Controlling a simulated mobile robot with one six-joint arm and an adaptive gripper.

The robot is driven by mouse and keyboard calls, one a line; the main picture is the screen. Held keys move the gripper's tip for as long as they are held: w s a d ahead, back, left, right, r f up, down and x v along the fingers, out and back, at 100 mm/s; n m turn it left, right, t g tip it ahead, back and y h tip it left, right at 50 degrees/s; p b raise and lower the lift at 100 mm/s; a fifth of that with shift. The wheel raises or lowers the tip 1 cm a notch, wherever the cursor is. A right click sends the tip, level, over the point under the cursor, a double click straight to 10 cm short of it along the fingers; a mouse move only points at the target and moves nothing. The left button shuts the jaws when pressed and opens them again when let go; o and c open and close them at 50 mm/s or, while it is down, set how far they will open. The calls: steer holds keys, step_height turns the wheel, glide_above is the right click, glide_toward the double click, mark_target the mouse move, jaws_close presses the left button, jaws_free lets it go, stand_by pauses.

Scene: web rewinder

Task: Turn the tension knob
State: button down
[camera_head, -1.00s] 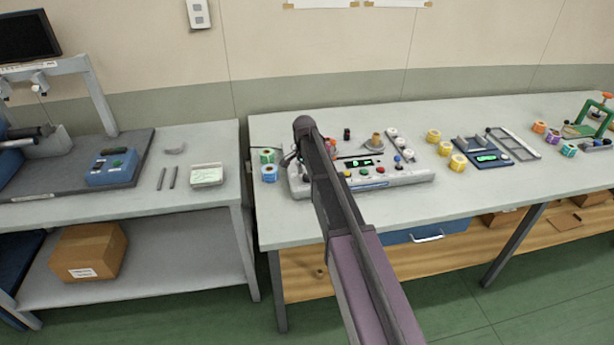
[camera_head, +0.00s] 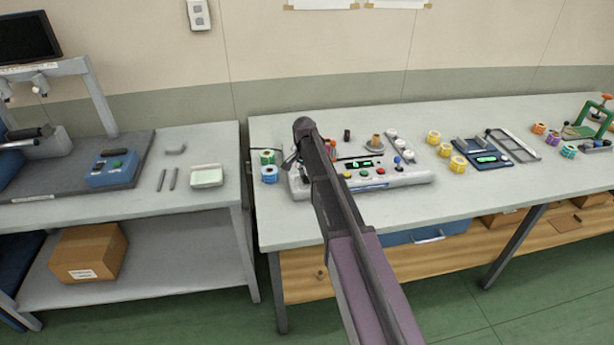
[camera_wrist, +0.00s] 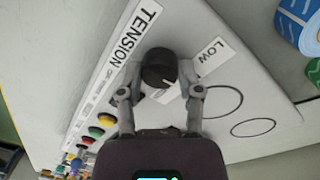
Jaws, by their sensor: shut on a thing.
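The black tension knob (camera_wrist: 159,68) shows in the wrist view on the pale panel of the rewinder (camera_wrist: 222,108), between a "TENSION" label and a "LOW" label. A white mark on its top points toward the lower right. My gripper (camera_wrist: 160,78) is shut on the knob, with one grey finger on each side of it. In the head view the rewinder (camera_head: 400,180) sits on the right bench, and my arm hides its left part, the knob and my gripper. A green-lit display (camera_head: 362,164) shows on the rewinder.
Coloured buttons (camera_wrist: 96,131) line the panel edge in the wrist view. Blue and green label rolls (camera_head: 269,174) stand just left of the rewinder. The bench front is clear.

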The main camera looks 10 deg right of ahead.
steer(key=n, duration=0.3)
steer(key=shift+n, duration=0.4)
steer(key=shift+s+n, duration=0.1)
steer(key=shift+n, duration=1.9)
steer(key=shift+a, duration=0.1)
steer(key=shift+c, duration=1.3)
jaws_free()
steer(key=shift+m, duration=0.3)
